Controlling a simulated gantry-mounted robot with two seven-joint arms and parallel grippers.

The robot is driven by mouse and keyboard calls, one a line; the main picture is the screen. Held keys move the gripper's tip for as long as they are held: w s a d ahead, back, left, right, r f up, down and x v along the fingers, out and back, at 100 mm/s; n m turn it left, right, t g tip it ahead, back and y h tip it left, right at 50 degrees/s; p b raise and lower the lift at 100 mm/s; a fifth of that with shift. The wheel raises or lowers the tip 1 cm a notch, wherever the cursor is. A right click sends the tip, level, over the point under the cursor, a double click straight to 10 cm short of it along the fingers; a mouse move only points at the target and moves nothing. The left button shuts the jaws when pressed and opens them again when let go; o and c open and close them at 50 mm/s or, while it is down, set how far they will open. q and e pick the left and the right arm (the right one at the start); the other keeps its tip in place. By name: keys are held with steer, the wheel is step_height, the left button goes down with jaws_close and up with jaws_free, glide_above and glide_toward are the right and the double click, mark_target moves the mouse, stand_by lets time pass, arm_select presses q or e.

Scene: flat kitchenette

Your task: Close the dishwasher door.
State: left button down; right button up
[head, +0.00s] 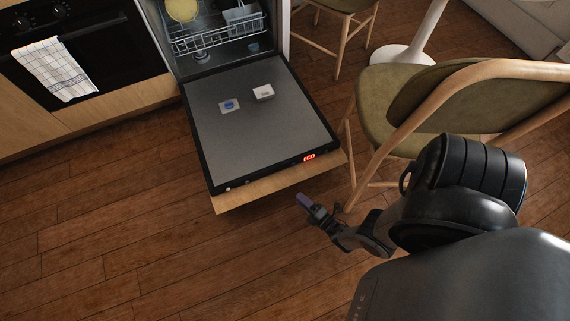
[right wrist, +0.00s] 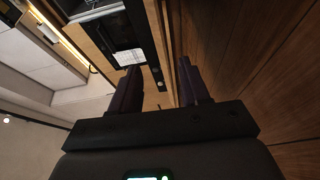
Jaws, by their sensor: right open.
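The dishwasher door (head: 255,135) is lowered wide open in the head view, its grey inner face up and its wooden front panel's edge toward me. A red ECO display is lit near its right front corner. My right gripper (head: 308,204) is open, low and just in front of that corner, apparently apart from the door. In the right wrist view its two dark fingers (right wrist: 160,85) are spread. A dark edge and a wooden strip show beyond them; contact cannot be told there. My left gripper is not in view.
The lower rack (head: 215,38) sits inside the dishwasher with a yellow dish (head: 182,9). A green-cushioned wooden chair (head: 390,105) stands close to the door's right side. An oven (head: 95,50) with a checked towel (head: 55,68) is at left. Floor in front is clear.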

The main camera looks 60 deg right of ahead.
mark_target(284, 184)
steer(key=b+x, duration=0.1)
steer(key=x, duration=0.9)
steer(key=shift+r, duration=0.1)
jaws_close()
